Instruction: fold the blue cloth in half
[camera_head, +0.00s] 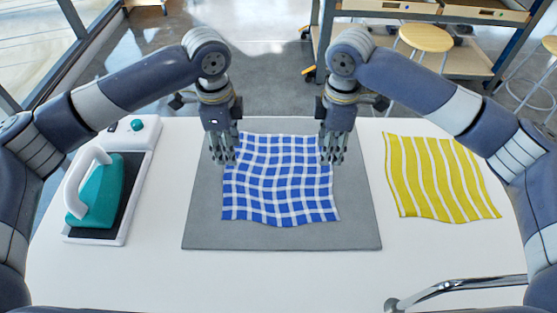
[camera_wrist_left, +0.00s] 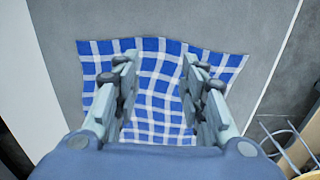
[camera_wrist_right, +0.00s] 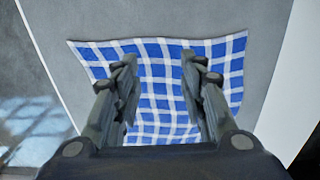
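The blue cloth (camera_head: 278,182), checked in blue and white, lies spread flat on a grey mat (camera_head: 215,235), with slightly wavy edges. It also shows in the left wrist view (camera_wrist_left: 158,92) and in the right wrist view (camera_wrist_right: 158,95). My left gripper (camera_head: 223,158) is over the cloth's far left corner area, and my right gripper (camera_head: 332,158) is over its far right side. In the wrist views both grippers have their fingers apart with cloth visible between them, and hold nothing. Whether the fingertips touch the cloth cannot be told.
A teal iron (camera_head: 97,190) stands on its base (camera_head: 138,180) at the left. A yellow striped cloth (camera_head: 440,178) lies at the right. A metal rail (camera_head: 450,286) is at the near right. The white table (camera_head: 150,265) is clear in front of the mat.

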